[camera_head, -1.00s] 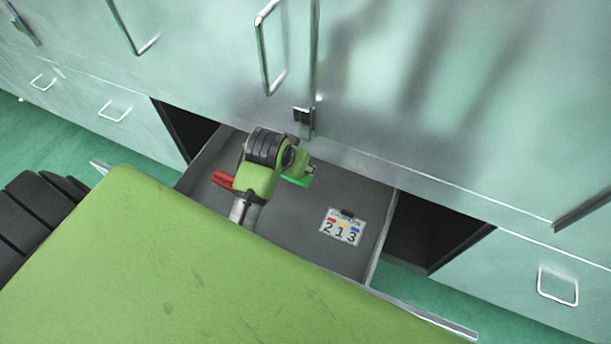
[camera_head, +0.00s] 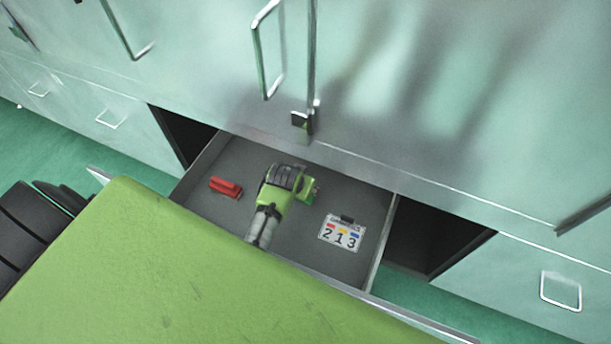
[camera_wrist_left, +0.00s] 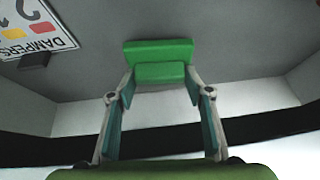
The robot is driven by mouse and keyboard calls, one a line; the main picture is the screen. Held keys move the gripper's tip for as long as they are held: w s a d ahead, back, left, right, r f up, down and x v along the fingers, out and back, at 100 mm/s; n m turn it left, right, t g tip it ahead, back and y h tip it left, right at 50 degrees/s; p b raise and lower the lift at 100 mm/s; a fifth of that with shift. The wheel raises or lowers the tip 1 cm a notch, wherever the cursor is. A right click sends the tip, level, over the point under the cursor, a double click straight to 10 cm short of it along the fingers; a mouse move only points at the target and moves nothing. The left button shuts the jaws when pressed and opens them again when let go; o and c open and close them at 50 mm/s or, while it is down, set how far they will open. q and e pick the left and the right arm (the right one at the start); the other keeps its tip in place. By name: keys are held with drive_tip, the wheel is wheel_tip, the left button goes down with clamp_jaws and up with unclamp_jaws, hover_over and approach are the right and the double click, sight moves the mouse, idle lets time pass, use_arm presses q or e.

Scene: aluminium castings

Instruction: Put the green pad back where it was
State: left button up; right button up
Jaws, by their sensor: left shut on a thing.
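The green pad (camera_wrist_left: 158,50) is between the fingertips of my left gripper (camera_wrist_left: 160,76) in the left wrist view. The gripper is shut on it. In the head view my left gripper (camera_head: 311,192) is over the middle of the open grey drawer (camera_head: 235,155), and the pad is mostly hidden by the wrist. I cannot tell whether the pad touches the drawer floor. My right gripper is not in view.
A red block (camera_head: 226,187) lies in the drawer's left part. A white card (camera_head: 341,234) with 2 1 3 and coloured marks lies to the right, a small dark piece (camera_head: 347,218) at its edge. A cabinet door handle (camera_head: 268,50) stands above the drawer.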

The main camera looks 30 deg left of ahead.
use_arm(q)
drive_tip(key=w, duration=0.3)
drive_tip(key=shift+w+a+r, duration=0.15)
drive_tip(key=shift+a, duration=0.15)
drive_tip(key=shift+w+f, duration=0.2)
drive_tip(key=shift+w, duration=0.1)
drive_tip(key=shift+o, duration=0.2)
drive_tip(key=shift+f, duration=0.45)
drive_tip(key=shift+s, duration=0.15)
drive_tip(key=shift+c, duration=0.2)
drive_tip(key=o, duration=1.7)
drive_tip(key=shift+f, duration=0.15)
drive_tip(key=p+v, duration=0.1)
drive_tip(key=v, duration=1.1)
drive_tip(key=shift+p, duration=0.35)
drive_tip(key=shift+a, duration=0.1)
